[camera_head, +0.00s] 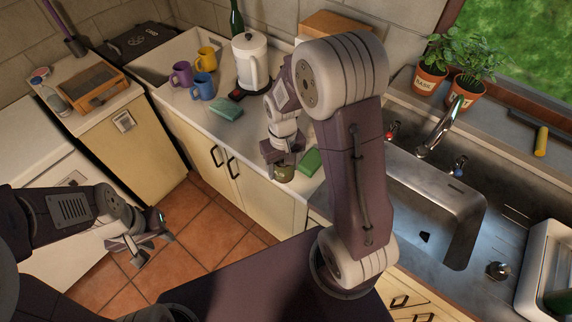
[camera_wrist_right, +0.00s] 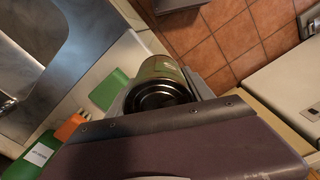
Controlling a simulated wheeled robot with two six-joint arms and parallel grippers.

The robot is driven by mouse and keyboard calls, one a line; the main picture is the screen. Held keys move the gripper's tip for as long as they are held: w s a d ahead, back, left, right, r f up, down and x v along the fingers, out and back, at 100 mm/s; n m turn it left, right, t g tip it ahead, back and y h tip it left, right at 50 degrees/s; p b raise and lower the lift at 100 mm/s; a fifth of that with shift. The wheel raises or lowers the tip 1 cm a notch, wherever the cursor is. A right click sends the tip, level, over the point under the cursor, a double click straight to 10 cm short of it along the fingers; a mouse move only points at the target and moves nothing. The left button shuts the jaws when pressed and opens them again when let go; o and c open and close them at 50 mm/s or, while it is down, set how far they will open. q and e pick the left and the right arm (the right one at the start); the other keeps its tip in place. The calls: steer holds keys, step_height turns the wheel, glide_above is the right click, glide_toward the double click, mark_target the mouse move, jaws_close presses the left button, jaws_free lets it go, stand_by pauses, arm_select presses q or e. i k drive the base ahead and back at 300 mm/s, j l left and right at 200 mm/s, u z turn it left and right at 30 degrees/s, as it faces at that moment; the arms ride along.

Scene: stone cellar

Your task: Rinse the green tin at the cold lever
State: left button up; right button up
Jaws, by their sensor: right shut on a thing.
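The green tin (camera_head: 285,173) is in my right gripper (camera_head: 284,160), at the front edge of the counter, left of the sink. In the right wrist view the tin (camera_wrist_right: 163,78) sits between the jaws with its round dark end facing the camera. The steel sink (camera_head: 430,200) is on the right, with a tap (camera_head: 440,130) at its back. A blue-marked lever (camera_head: 459,165) is right of the tap and a red-marked lever (camera_head: 390,131) left of it; my right arm partly covers the sink's left side. My left gripper (camera_head: 152,252) is open and empty above the floor tiles.
A green sponge (camera_head: 309,162) lies just right of the tin. Potted herbs (camera_head: 430,78) stand behind the tap. A white rack (camera_head: 545,270) is right of the sink.

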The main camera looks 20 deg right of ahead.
mark_target(462, 159)
steer(key=i+j+z, duration=0.1)
steer(key=z, duration=0.35)
steer(key=i+j+z, duration=0.25)
steer(key=z, duration=0.25)
steer(key=i+j+z, duration=0.2)
steer(key=z, duration=0.25)
steer(key=i+j+z, duration=0.1)
steer(key=j+z, duration=0.4)
steer(key=l, duration=0.1)
